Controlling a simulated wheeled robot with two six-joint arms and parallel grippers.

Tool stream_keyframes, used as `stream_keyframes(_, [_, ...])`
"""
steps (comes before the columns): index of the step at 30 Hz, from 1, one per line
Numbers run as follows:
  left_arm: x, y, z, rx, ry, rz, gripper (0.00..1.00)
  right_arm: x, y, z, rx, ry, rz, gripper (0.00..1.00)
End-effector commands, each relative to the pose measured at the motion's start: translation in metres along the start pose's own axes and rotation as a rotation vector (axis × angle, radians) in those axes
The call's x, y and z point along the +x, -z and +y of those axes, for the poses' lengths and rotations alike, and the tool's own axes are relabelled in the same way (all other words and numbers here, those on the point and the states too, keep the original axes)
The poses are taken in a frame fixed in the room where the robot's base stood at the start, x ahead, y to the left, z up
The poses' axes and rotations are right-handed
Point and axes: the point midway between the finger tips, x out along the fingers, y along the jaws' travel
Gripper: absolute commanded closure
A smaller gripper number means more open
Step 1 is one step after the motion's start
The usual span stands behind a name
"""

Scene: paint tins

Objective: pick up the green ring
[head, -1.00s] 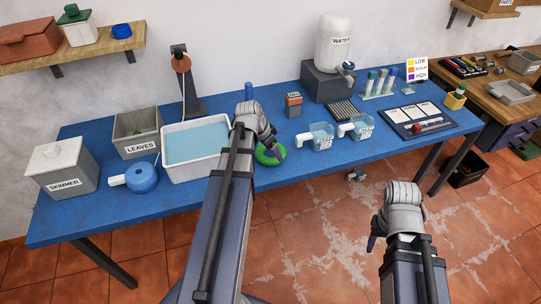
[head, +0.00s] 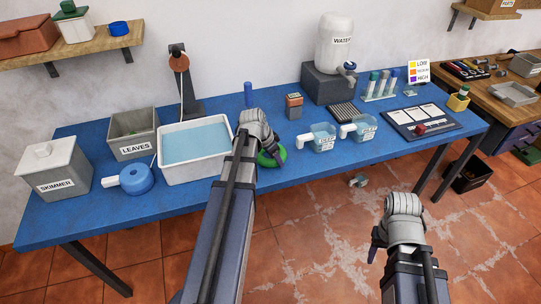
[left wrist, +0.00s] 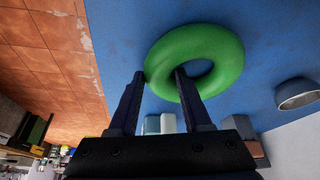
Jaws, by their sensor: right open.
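The green ring (head: 272,159) lies on the blue table, right of the white water tub, partly hidden by my left gripper (head: 268,147). In the left wrist view the ring (left wrist: 222,50) shows nearly whole. My left gripper (left wrist: 160,74) has its fingers apart, astride one side of the ring. One fingertip is just outside the ring's outer edge and the other is over its hole. I cannot tell whether they touch it. My right gripper (head: 375,249) is open and empty, in front of the table and well away from the ring.
Two clear spouted beakers (head: 322,138) stand to the right. A blue cylinder (head: 248,94) stands behind. The table (head: 290,177) is bare just right of the ring.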

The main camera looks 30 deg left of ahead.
Motion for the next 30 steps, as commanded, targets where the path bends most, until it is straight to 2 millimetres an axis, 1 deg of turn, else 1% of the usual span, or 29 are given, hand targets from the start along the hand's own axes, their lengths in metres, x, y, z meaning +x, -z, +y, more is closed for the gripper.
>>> stream_keyframes(1, [0.0000, -0.0001, 0.0000, 0.000, 0.000, 0.000, 0.58, 0.0000, 0.0000, 0.0000, 0.000, 0.000, 0.000, 0.50])
stream_keyframes(2, [0.0000, -0.0001, 0.0000, 0.000, 0.000, 0.000, 0.62, 0.0000, 0.0000, 0.0000, 0.000, 0.000, 0.000, 0.50])
stream_keyframes(12, [0.0001, -0.0001, 0.0001, 0.000, 0.000, 0.000, 1.00, 0.0001, 0.0000, 0.0000, 0.000, 0.000, 0.000, 0.50])
stream_keyframes(30, [-0.0015, 0.0006, 0.0000, 0.000, 0.000, 0.000, 1.00, -0.0016, -0.0001, 0.0002, 0.000, 0.000, 0.000, 0.50])
